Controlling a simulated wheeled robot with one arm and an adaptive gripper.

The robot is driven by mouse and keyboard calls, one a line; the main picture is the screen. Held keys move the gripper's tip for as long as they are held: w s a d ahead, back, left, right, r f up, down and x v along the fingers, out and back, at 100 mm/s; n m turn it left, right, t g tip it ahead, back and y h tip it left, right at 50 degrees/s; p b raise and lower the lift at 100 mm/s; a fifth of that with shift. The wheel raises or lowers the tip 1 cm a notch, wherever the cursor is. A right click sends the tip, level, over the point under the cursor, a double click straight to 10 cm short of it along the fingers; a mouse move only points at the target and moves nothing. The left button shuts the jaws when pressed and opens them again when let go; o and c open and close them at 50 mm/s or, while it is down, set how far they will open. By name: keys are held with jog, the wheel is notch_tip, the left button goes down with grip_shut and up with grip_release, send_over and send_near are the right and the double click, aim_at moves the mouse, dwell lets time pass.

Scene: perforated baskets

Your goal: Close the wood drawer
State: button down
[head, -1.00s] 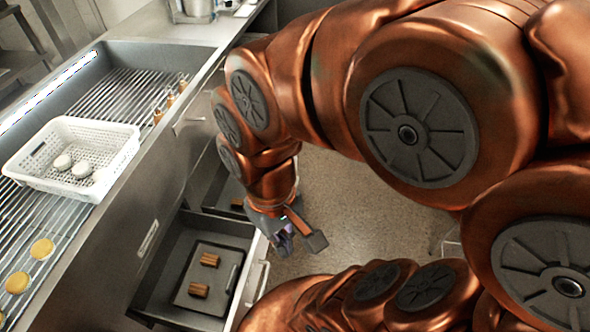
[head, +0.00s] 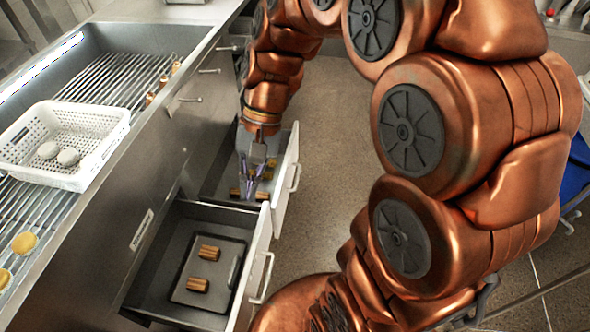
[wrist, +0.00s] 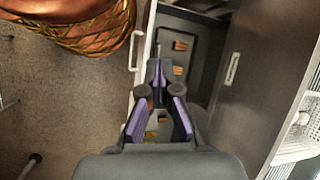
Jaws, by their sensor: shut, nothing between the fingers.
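Two pulled-out drawers show in the head view. The nearer drawer (head: 168,272) holds a dark tray with two brown wood-like blocks (head: 208,252); its blocks also show in the wrist view (wrist: 180,45). The farther drawer (head: 226,160) is open too, with brown pieces and yellow items low inside. I cannot tell by label which is the wood drawer. My gripper (head: 250,190) is shut and empty, pointing down over the farther drawer, close to its near end. In the wrist view its purple-sided fingers (wrist: 159,97) hide part of that drawer.
A steel counter (head: 150,165) runs along the left, with a white perforated basket (head: 110,135) on its wire rack. Shut drawer handles show farther along it. Open floor (head: 330,150) lies right of the drawers. Handles (head: 263,278) stick out from the open drawer fronts.

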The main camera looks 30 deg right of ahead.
jog(key=w+d+f+m+t+y+b, duration=0.25)
jog(key=w+d+f+m+b, duration=0.2)
jog(key=w+f, duration=0.4)
jog(key=w+d+f+m+t+y+b, duration=0.1)
jog(key=w+d+f+m+y+b, duration=0.3)
jog(key=w, duration=0.7)
jog(key=w+d+f+m+t+y+b, duration=0.25)
jog(key=w+d+f+b, duration=0.25)
jog(key=w+f, duration=0.35)
jog(key=w+d+f+m+t+b, duration=0.2)
jog(key=w+d+f+m+b, duration=0.15)
jog(key=d+f, duration=0.45)
jog(key=w+d+f+m+t+b, duration=0.2)
jog(key=d+f+b, duration=0.2)
jog(key=d+f, duration=0.4)
jog(key=s+d+f+m+t+b, duration=0.2)
jog(key=d+f+b, duration=0.1)
jog(key=d+f, duration=0.4)
jog(key=s+d+f+m+t+b, duration=0.3)
jog(key=d+f, duration=0.3)
jog(key=f, duration=0.2)
jog(key=b+x, duration=0.3)
jog(key=x, duration=1.1)
jog(key=shift+w+n, duration=0.15)
jog(key=shift+n, duration=0.1)
